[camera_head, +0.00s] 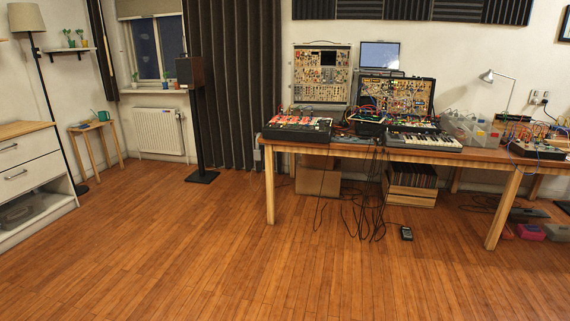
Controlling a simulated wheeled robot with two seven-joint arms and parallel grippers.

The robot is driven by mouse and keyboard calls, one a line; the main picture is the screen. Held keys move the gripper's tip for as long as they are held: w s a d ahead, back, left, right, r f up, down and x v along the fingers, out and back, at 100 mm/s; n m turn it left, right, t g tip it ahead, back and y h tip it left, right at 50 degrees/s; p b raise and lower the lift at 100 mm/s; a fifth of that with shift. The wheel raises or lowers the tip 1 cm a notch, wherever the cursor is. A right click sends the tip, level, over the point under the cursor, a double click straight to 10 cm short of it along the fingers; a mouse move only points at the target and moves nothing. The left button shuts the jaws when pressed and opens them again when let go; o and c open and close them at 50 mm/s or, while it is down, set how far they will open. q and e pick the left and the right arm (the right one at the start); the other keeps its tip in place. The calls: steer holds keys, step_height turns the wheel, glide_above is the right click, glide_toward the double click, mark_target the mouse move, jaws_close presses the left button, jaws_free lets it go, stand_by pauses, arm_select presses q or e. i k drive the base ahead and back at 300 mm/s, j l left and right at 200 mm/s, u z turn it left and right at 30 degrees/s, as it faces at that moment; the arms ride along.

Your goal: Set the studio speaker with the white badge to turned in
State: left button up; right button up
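A studio speaker (190,72) with a dark brown box stands on a tall black stand in front of the dark curtain, left of the table. The black stand (199,130) rises from a flat square base on the wooden floor. No second speaker shows. Neither of my grippers is in view.
A long wooden table (285,146) with synthesizers fills the right side, with cables hanging to the floor. A white drawer unit (27,170), a stool (92,128) and a floor lamp (50,90) stand at the left. The wooden floor (190,250) in front is clear.

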mark_target(190, 70)
steer(key=i+l, duration=0.2)
steer(key=i, duration=0.25)
steer(key=i+l, duration=0.15)
steer(key=i, duration=0.25)
steer(key=i+l, duration=0.2)
steer(key=i, duration=0.25)
steer(key=i+j+u, duration=0.4)
steer(key=i, duration=0.4)
steer(key=i+u, duration=0.35)
steer(key=i, duration=0.4)
steer(key=i+l+u, duration=0.2)
steer(key=i+u, duration=0.2)
steer(key=i, duration=0.4)
